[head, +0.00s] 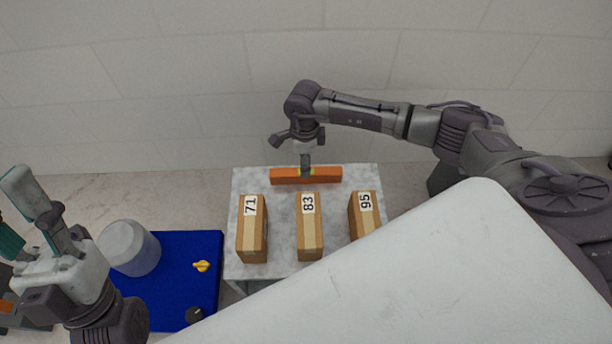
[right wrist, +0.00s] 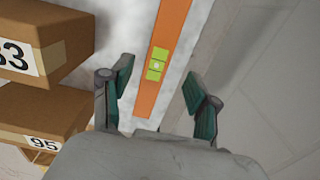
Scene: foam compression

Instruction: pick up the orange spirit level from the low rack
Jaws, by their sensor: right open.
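The orange spirit level (head: 290,178) lies along the back edge of the low grey rack (head: 280,255), behind the boxes. In the right wrist view the level (right wrist: 168,35) shows a yellow-green vial block. My right gripper (head: 306,165) is over the middle of the level, partly hiding it. In the right wrist view my right gripper (right wrist: 158,80) is open, with one finger on each side of the level; no contact is visible. My left gripper (head: 25,215) is raised at the far left, away from the level; its opening is unclear.
Brown boxes labelled 71 (head: 251,240), 83 (head: 309,240) and 95 (head: 363,212) stand in front of the level. A wall (head: 200,70) rises behind.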

